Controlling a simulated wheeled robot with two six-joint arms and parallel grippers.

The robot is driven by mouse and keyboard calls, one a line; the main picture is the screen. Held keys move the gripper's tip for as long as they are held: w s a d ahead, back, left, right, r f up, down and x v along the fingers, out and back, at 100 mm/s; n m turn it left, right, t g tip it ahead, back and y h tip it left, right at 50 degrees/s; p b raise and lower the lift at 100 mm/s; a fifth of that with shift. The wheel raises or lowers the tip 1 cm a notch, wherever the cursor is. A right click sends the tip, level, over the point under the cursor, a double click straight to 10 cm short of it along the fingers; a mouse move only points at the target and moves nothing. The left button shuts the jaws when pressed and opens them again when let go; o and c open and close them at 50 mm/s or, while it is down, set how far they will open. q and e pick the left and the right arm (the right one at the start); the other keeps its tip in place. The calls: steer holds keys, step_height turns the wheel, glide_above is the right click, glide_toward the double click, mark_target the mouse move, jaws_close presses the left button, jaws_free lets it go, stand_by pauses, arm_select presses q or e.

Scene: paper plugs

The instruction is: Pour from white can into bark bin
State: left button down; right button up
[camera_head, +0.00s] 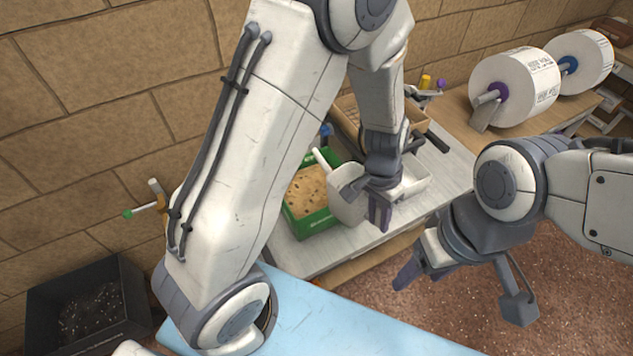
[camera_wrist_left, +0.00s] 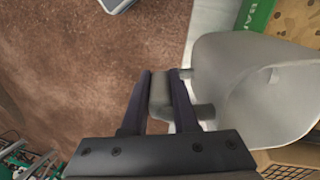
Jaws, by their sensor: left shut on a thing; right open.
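The white can (camera_head: 347,205) is in the head view beside the bark bin, partly hidden by my left gripper. My left gripper (camera_head: 380,215) is shut on the can's handle; the left wrist view shows the grey handle between the fingers (camera_wrist_left: 162,98). The can's wide open mouth (camera_wrist_left: 270,95) shows there, with smooth grey inner walls; I cannot tell if anything is inside. The green bark bin (camera_head: 312,222) holds tan bark and stands just left of the can; its corner shows in the left wrist view (camera_wrist_left: 254,14). My right gripper (camera_head: 412,272) is open and empty, over the floor.
A grey bench (camera_head: 300,257) carries the bin and a brown crate (camera_head: 347,112). A pale container (camera_head: 416,180) is behind my left gripper. Paper rolls (camera_head: 515,88) stand at right. A black bin (camera_head: 85,300) and a light blue surface (camera_head: 370,330) are nearer. Brown floor lies open at right.

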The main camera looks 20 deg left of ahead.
mark_target(375, 224)
arm_select(q)
steer(key=f, duration=0.1)
steer(key=f+y, duration=0.1)
steer(key=f, duration=0.1)
steer(key=shift+w+a+f+t+y, duration=0.2)
steer(key=shift+a+f+t+y, duration=0.1)
steer(key=shift+f+t, duration=0.1)
steer(key=shift+r, duration=0.1)
step_height(375, 224, up, 4)
steer(key=p, duration=0.4)
steer(key=shift+r, duration=0.1)
